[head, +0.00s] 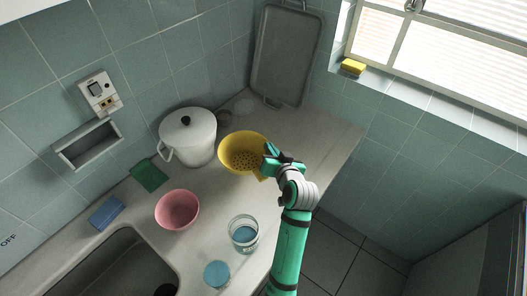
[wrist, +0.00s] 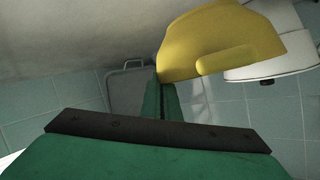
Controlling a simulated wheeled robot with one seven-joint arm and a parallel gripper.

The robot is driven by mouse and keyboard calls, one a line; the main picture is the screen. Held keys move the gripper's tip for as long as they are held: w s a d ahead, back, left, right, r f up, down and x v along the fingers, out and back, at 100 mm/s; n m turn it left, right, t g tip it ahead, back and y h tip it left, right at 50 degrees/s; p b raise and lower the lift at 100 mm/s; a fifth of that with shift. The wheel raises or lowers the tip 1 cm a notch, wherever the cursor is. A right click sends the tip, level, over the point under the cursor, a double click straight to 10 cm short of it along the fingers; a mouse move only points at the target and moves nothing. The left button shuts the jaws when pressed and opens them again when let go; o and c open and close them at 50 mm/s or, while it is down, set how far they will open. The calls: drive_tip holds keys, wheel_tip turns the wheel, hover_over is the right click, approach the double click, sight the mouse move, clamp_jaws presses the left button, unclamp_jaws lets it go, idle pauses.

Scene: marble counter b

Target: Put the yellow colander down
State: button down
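The yellow colander (head: 243,153) is a round bowl with holes in its bottom and a small side handle. It shows in the middle of the head view, right of the white pot. In the wrist view the colander (wrist: 220,42) fills the upper right, with a handle tab facing the camera. My gripper (head: 270,158) is at the colander's right edge. In the wrist view its green fingers (wrist: 162,98) are close together at the colander's near end and look shut on its edge. The exact contact is partly hidden. I cannot tell whether the colander touches the counter.
The white lidded pot (head: 188,137) stands close left of the colander. A pink bowl (head: 177,210), a glass (head: 243,233) and a blue disc (head: 217,273) are nearer. A grey tray (head: 285,55) leans on the back wall. Bare counter (head: 325,135) lies to the right.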

sight(264, 151)
drive_tip(key=shift+w+a, duration=0.9)
drive_tip(key=shift+a, duration=0.05)
wheel_tip(264, 151, down, 3)
drive_tip(key=shift+w+f, duration=0.1)
drive_tip(key=shift+f, duration=0.05)
drive_tip(key=shift+w+a+f, duration=0.1)
drive_tip(key=shift+d, duration=0.3)
drive_tip(key=c, duration=2.4)
unclamp_jaws()
drive_tip(key=shift+f, duration=0.15)
drive_tip(key=o, duration=0.4)
drive_tip(key=shift+a, duration=0.4)
